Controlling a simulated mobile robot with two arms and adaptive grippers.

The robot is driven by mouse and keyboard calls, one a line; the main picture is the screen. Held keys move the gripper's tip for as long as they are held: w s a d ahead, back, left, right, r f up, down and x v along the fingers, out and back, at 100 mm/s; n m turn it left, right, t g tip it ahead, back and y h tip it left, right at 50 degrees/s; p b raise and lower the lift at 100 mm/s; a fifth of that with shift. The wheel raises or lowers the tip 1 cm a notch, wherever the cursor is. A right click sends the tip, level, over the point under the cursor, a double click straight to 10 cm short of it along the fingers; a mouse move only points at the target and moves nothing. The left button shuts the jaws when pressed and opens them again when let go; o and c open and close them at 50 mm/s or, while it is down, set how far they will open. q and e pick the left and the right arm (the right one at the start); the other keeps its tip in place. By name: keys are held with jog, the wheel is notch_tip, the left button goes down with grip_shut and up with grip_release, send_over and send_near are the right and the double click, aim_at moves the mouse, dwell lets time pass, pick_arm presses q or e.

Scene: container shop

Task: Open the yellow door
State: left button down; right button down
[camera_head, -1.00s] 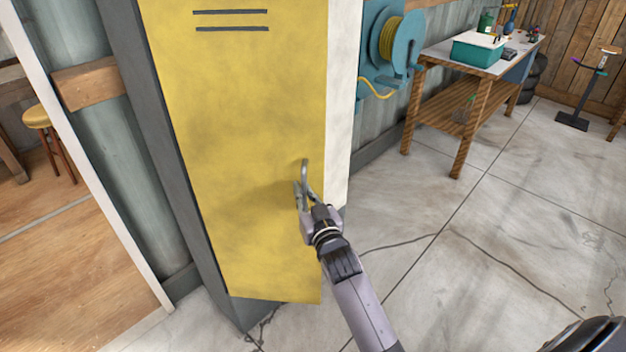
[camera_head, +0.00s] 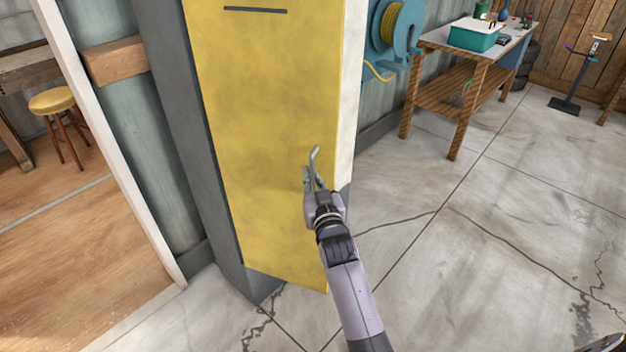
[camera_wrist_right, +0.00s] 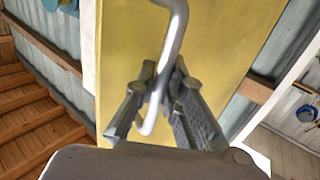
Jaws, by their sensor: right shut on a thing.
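The yellow door (camera_head: 265,130) is the front of a tall locker. Its lower free edge on the right stands out from the white side wall (camera_head: 348,110), so it looks ajar. A curved metal handle (camera_head: 315,158) is on the door's right part. My right gripper (camera_head: 312,182) is shut on the handle. In the right wrist view the handle (camera_wrist_right: 172,50) passes between the two fingers (camera_wrist_right: 160,95), with the yellow door (camera_wrist_right: 215,45) behind. My left gripper is not in view.
A grey post (camera_head: 185,120) borders the door on the left. Beyond it are a white frame (camera_head: 115,150) and a stool (camera_head: 55,103). A workbench (camera_head: 465,60) and hose reel (camera_head: 395,30) stand at the back right.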

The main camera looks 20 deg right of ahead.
jog(key=c, duration=1.7)
grip_release()
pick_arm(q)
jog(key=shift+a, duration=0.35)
pick_arm(e)
jog(key=shift+o, duration=0.2)
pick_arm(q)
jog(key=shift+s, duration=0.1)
